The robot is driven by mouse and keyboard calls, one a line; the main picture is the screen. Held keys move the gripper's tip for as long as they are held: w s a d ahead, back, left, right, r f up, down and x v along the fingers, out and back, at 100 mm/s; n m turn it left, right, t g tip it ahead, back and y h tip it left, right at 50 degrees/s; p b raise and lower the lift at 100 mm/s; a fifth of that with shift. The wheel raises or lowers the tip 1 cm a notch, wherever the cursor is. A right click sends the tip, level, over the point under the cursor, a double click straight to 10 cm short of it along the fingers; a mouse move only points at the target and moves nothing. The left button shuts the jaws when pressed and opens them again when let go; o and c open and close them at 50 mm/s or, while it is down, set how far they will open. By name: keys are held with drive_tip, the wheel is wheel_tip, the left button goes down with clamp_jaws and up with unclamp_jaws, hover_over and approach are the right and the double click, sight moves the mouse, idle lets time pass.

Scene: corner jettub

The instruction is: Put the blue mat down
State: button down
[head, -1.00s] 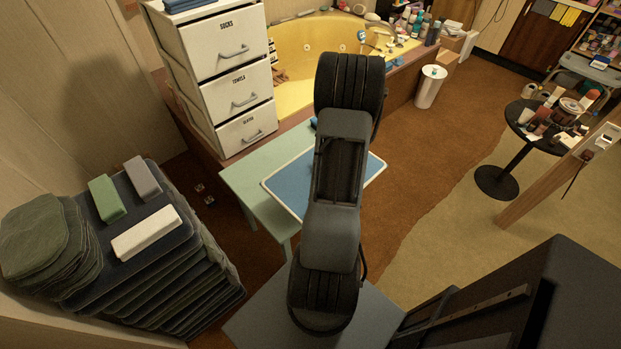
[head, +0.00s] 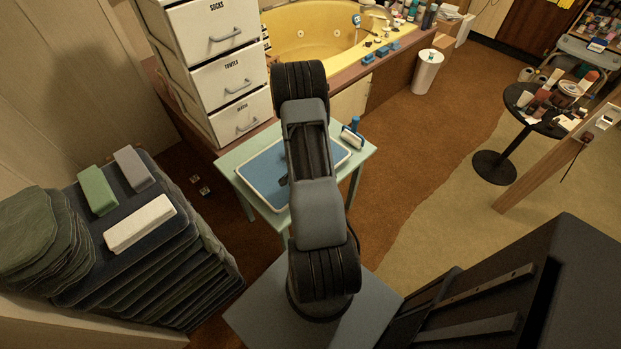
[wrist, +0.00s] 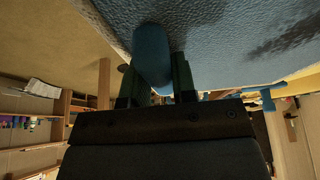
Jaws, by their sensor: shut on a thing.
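The blue mat (head: 265,178) has a pale border and shows over the small green table (head: 228,166), within its top, in the head view. My arm covers its middle. In the wrist view its blue, bumpy surface (wrist: 235,38) fills the top. My gripper (wrist: 154,82) has its dark fingers on either side of a rounded blue piece (wrist: 152,52) against the mat, and is shut on it. My gripper is hidden behind my arm in the head view. I cannot tell whether the mat touches the tabletop.
A blue-handled roller (head: 352,132) stands on the table's right corner, close to the mat. White drawers (head: 225,75) stand behind on the left, and a yellow tub (head: 310,45) behind. A mat stack (head: 150,265) is at left. Brown carpet (head: 410,150) is clear at right.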

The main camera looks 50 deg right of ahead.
drive_tip(key=shift+w+f+b, duration=0.15)
drive_tip(key=shift+f+b, duration=0.35)
drive_tip(key=shift+f, duration=0.4)
drive_tip(key=shift+w+f+b, duration=0.1)
drive_tip(key=shift+f+b, duration=0.35)
drive_tip(key=shift+f, duration=0.4)
drive_tip(key=shift+f, duration=0.15)
drive_tip(key=c, duration=0.9)
unclamp_jaws()
